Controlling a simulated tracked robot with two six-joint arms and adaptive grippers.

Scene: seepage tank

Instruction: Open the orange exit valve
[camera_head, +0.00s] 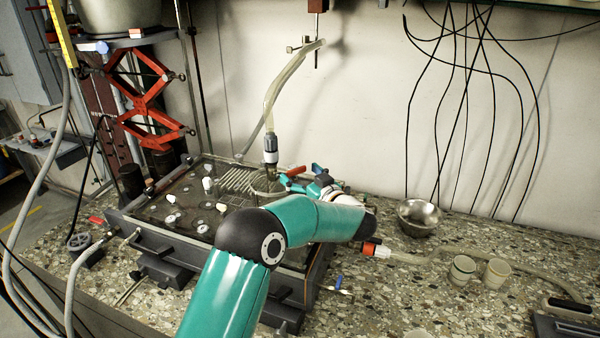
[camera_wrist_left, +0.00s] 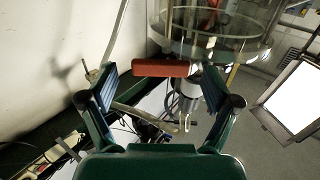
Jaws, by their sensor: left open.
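The orange valve handle (camera_head: 296,171) shows as a short bar by the right back part of the tank, partly hidden by my left gripper. In the left wrist view the orange handle (camera_wrist_left: 160,68) lies crosswise just beyond the space between the fingertips, with a metal valve body (camera_wrist_left: 186,96) beside it. My left gripper (camera_head: 302,180) is open, with its blue pads on either side of the handle's line. In the left wrist view the fingers (camera_wrist_left: 159,86) are apart with nothing clasped; I cannot tell whether they touch the handle. My right gripper is in neither view.
The seepage tank (camera_head: 180,238) stands on the speckled bench, with my left arm across its right side. A clear hose (camera_head: 278,92) rises behind the handle. A metal bowl (camera_head: 418,215), two beakers (camera_head: 462,270) and an orange-ended hose (camera_head: 400,257) stand or lie to the right.

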